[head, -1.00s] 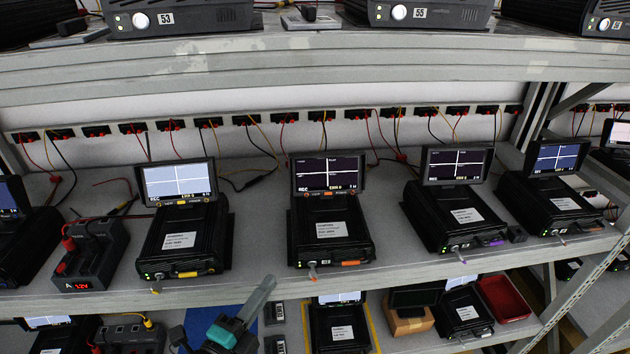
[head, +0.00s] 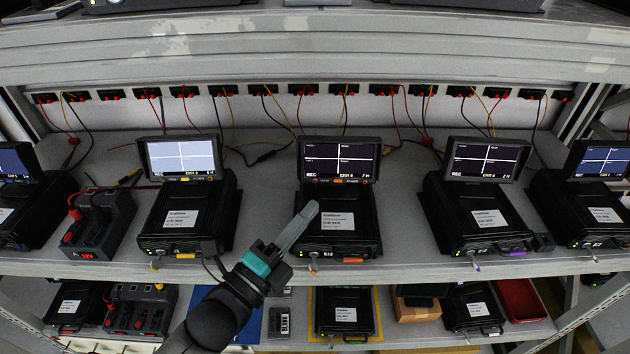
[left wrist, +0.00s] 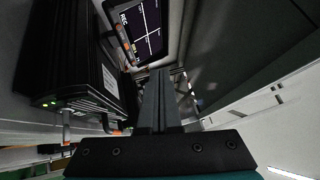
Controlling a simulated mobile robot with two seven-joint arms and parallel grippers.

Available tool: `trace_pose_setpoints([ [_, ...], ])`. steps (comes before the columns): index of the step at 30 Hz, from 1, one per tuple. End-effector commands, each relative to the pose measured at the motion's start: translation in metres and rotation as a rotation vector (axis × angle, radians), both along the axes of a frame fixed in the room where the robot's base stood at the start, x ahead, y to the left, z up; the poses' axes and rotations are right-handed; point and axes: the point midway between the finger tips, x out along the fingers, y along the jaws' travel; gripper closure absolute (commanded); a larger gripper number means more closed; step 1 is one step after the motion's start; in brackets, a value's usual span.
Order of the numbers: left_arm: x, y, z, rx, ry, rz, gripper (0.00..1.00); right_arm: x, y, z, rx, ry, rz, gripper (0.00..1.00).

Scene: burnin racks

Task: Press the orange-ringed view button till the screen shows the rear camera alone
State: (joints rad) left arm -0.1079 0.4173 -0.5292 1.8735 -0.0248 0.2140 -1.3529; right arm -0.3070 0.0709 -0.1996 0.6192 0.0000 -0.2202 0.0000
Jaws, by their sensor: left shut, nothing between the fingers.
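The middle recorder (head: 363,222), a black box with an orange front tag, stands on the shelf with its monitor (head: 340,158) above it. The monitor's screen is split into four dark panes by white lines. Small orange marks, among them the view button (head: 324,181), sit on its lower bezel; the ring is too small to make out. My left gripper (head: 311,207) is shut and empty, its tip in front of the recorder's left side and below the bezel in the picture. In the left wrist view the fingers (left wrist: 157,75) point toward the monitor (left wrist: 145,28). My right gripper is not in view.
Similar recorders with lit split screens stand left (head: 188,220) and right (head: 480,218). A black device with a red display (head: 98,225) is at far left. Wires hang from the socket rail behind. The lower shelf holds more units and a red tray (head: 520,300).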

Motion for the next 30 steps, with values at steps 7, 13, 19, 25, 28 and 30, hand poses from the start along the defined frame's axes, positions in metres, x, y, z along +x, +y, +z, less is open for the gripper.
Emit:
trace_pose_setpoints([
  [7,0.032,-0.001,-0.015,0.0,-0.001,0.0,1.0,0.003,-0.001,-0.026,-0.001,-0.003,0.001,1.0],
  [13,0.057,-0.002,-0.023,0.002,0.0,0.0,1.0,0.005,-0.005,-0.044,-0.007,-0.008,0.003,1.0],
  [19,0.073,-0.002,-0.026,0.001,0.001,0.0,1.0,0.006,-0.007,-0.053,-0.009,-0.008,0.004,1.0],
  [25,0.077,-0.003,-0.026,-0.001,0.002,0.0,1.0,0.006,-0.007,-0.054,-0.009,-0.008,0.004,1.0],
  [28,0.077,-0.003,-0.026,-0.001,0.002,0.0,1.0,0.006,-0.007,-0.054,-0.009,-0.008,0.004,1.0],
  [30,0.077,-0.003,-0.026,-0.001,0.002,0.0,1.0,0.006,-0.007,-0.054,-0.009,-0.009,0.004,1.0],
])
